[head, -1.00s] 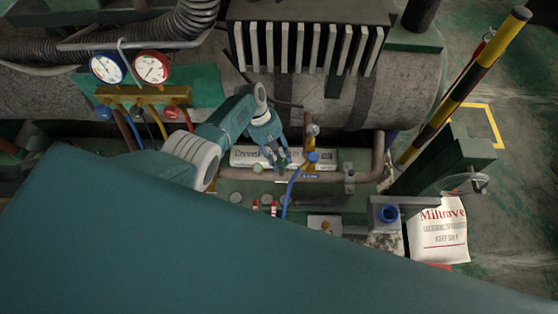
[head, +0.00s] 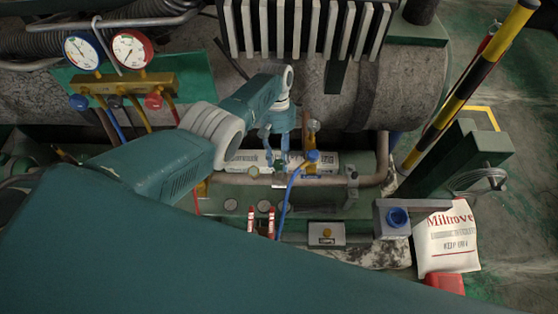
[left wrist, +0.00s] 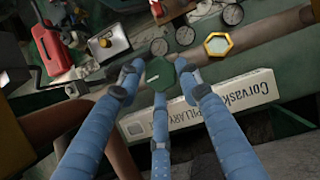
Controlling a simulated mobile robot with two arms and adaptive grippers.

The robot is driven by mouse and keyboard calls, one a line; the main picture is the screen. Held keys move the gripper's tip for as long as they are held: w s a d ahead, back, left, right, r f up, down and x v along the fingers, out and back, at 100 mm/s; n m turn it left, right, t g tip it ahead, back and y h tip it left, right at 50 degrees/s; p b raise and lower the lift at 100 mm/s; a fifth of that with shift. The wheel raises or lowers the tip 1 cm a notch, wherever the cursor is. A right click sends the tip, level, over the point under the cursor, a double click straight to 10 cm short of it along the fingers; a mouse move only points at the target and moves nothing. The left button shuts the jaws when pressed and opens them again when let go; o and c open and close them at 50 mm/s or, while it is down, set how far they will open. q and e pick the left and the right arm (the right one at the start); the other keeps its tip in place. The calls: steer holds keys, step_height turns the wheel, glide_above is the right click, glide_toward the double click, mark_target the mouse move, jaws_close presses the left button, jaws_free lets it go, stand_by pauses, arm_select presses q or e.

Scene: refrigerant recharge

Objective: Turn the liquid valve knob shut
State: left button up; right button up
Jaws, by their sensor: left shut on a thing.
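A dark green hexagonal knob (left wrist: 160,74), which I take for the liquid valve knob, sits between the blue fingers of my left gripper (left wrist: 160,84) in the left wrist view. The fingers come at it from both sides and from below, and the gripper is shut on it. In the head view my left gripper (head: 280,163) points down over the pipe (head: 330,180), and its fingers mostly hide the knob. My right gripper does not show.
A white lettered box (head: 248,158) lies behind the pipe. A blue cap with a blue hose (head: 313,156) stands close right of the gripper. A gauge manifold (head: 125,84) is at the left. A striped post (head: 470,85) and a white bag (head: 446,238) are at the right.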

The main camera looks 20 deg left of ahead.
arm_select(q)
steer(key=shift+s+f+m+y, duration=0.2)
steer(key=shift+m+y, duration=0.1)
steer(key=shift+m, duration=0.2)
steer(key=shift+r+b, duration=0.1)
steer(key=shift+b, duration=0.2)
steer(key=o, duration=1.1)
steer(key=shift+w+r, duration=0.1)
steer(key=shift+w+r, duration=0.15)
steer(key=shift+r, duration=0.05)
steer(key=v, duration=0.6)
steer(key=shift+r, duration=0.4)
